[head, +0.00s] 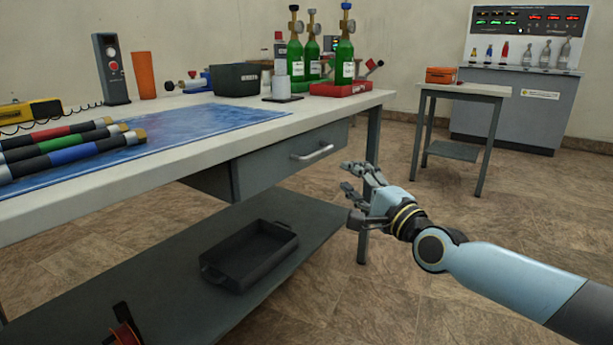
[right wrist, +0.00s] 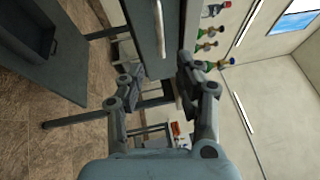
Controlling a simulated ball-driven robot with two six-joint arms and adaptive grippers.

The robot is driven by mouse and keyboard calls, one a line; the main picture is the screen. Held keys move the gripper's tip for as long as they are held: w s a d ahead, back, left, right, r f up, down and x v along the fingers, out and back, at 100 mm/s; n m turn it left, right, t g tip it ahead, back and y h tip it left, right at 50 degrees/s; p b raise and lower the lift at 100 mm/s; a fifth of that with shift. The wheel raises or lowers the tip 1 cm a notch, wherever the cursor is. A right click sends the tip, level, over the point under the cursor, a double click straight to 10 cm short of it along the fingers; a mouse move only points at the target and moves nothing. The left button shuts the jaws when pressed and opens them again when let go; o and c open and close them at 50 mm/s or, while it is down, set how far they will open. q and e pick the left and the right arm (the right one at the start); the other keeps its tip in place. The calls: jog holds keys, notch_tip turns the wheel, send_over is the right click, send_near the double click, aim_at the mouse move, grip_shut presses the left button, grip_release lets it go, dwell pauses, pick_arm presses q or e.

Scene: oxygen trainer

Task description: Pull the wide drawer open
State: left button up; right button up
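The wide grey drawer (head: 268,168) hangs under the workbench top in the head view and looks shut. Its pale bar handle (head: 312,151) is on the right part of its front. My right gripper (head: 352,182) is just right of the handle and nearer the camera, apart from it, with its fingers pointing left. It is open and empty. In the right wrist view its two fingers (right wrist: 160,78) stand apart, with the bench edge beyond them. My left gripper is not in view.
The workbench (head: 175,160) carries a blue mat, coloured cylinders, a black bin (head: 236,79) and green bottles (head: 344,62). A black tray (head: 252,255) sits on the lower shelf. A small side table (head: 465,90) stands behind right. Floor before the drawer is clear.

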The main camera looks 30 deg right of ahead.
aim_at(319, 151)
pick_arm(q)
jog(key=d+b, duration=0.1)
jog(key=b, duration=0.1)
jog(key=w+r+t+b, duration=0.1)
jog(key=b, duration=0.2)
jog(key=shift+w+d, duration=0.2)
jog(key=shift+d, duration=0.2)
pick_arm(e)
jog(key=shift+n+y, duration=0.3)
jog(key=shift+n, duration=0.1)
jog(key=w, duration=0.4)
jog(key=w+r, duration=0.1)
jog(key=w, duration=0.7)
jog(key=shift+w+d+r, duration=0.15)
jog(key=shift+w+r, duration=0.05)
jog(key=shift+r, duration=0.2)
grip_shut()
